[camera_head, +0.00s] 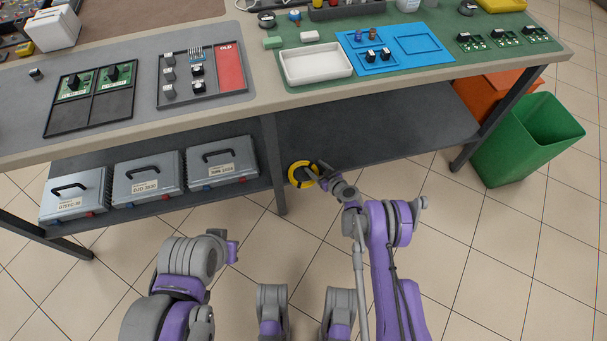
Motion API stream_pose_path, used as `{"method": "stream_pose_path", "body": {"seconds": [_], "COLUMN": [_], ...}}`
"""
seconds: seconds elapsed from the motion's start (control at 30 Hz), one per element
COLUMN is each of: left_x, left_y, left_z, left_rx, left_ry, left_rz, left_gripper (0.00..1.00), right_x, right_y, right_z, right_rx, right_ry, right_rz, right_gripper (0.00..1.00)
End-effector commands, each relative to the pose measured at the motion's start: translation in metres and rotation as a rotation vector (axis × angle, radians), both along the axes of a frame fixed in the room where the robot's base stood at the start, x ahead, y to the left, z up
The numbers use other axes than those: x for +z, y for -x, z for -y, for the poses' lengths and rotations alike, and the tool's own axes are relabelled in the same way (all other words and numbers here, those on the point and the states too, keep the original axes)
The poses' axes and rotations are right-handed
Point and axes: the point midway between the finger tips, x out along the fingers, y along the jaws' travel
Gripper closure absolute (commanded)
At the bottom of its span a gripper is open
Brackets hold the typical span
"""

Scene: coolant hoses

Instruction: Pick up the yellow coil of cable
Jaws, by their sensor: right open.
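The yellow coil of cable (293,178) is a small ring around a dark centre. It shows at the front edge of the lower shelf (370,130), just right of the bench's middle leg. My right gripper (314,171) reaches in from the right and overlaps the coil's right side. It is open. The dark fingers hide part of the ring, and I cannot tell whether they touch it. My left arm is folded at the lower left, and its gripper is not visible.
Several grey cases (222,160) stand on the shelf left of the leg. The bench top (262,88) above carries a white tray (316,64), a blue mat and circuit boards. A green bin (520,140) and an orange box (485,97) are at right. The tiled floor in front is open.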

Motion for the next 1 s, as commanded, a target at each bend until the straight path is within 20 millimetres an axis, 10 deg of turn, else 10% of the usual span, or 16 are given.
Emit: {"method": "stream_pose_path", "body": {"seconds": [0.1,0.47,1.0], "left_x": [0.000,0.000,0.005], "left_y": [0.000,0.000,0.001], "left_z": [0.000,0.000,0.000], "left_rx": [0.000,0.000,0.000], "left_ry": [0.000,0.000,0.000], "left_rz": [0.000,0.000,0.002], "left_gripper": [1.00,1.00,1.00], "right_x": [0.000,0.000,0.016], "right_y": [0.000,0.000,0.000], "right_z": [0.000,0.001,0.000], "right_rx": [0.000,0.000,0.000], "right_ry": [0.000,0.000,0.001], "right_rz": [0.000,0.000,0.001], "right_gripper": [0.34,0.98,1.00]}}
